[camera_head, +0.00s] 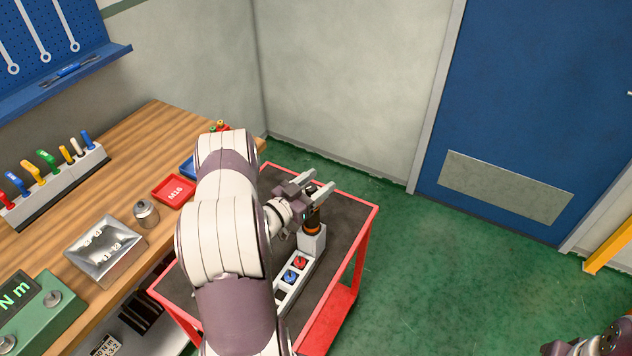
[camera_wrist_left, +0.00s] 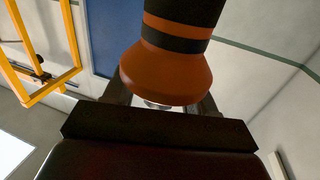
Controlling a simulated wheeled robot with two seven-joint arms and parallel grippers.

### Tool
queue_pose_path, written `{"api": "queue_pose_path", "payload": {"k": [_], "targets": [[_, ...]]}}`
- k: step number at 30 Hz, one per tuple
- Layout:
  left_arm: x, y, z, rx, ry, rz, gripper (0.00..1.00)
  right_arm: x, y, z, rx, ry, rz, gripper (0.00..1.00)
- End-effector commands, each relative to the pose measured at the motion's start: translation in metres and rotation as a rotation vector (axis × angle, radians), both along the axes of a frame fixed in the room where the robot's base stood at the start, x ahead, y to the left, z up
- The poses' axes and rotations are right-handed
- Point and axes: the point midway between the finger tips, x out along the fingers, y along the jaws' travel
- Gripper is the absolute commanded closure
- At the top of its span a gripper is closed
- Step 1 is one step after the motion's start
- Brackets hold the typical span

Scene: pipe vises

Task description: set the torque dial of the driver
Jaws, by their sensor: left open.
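The driver (camera_head: 313,222), with an orange and black body, stands upright in a pale holder (camera_head: 312,241) on the red-framed cart. My left gripper (camera_head: 314,185) is open at the driver's upper part, with a finger on either side of it. In the left wrist view the driver's orange flared collar and black bands (camera_wrist_left: 168,70) fill the space in front of the gripper, and the fingers are mostly hidden behind it. I cannot tell whether the fingers touch it. The dial's marks are not readable. Part of my right arm shows at the bottom right corner.
The cart (camera_head: 364,235) has a dark top, and its holder strip carries red and blue round pieces (camera_head: 290,277). The wooden bench (camera_head: 120,190) at left holds a red M16 tray (camera_head: 173,191), a metal box (camera_head: 105,250) and a green torque display (camera_head: 40,312).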

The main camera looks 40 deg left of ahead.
Motion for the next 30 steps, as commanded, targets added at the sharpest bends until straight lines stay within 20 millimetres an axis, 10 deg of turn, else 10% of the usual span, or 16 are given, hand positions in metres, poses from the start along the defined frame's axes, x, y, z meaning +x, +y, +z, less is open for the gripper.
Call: {"api": "queue_pose_path", "payload": {"k": [4, 9, 30], "targets": [[-0.0002, 0.0001, -0.0001, 0.0, 0.0, 0.0, 0.47, -0.0001, 0.0, -0.0003, 0.0, 0.0, 0.0, 0.57], [-0.0004, 0.0002, 0.0, 0.0, 0.0, 0.0, 0.96, 0.0, 0.0, -0.0002, 0.0, 0.0, 0.0, 0.57], [-0.0001, 0.0035, -0.001, 0.001, 0.0, 0.295, 0.96, 0.0, 0.0, -0.0076, 0.0, 0.0, 0.0, 0.57]]}}
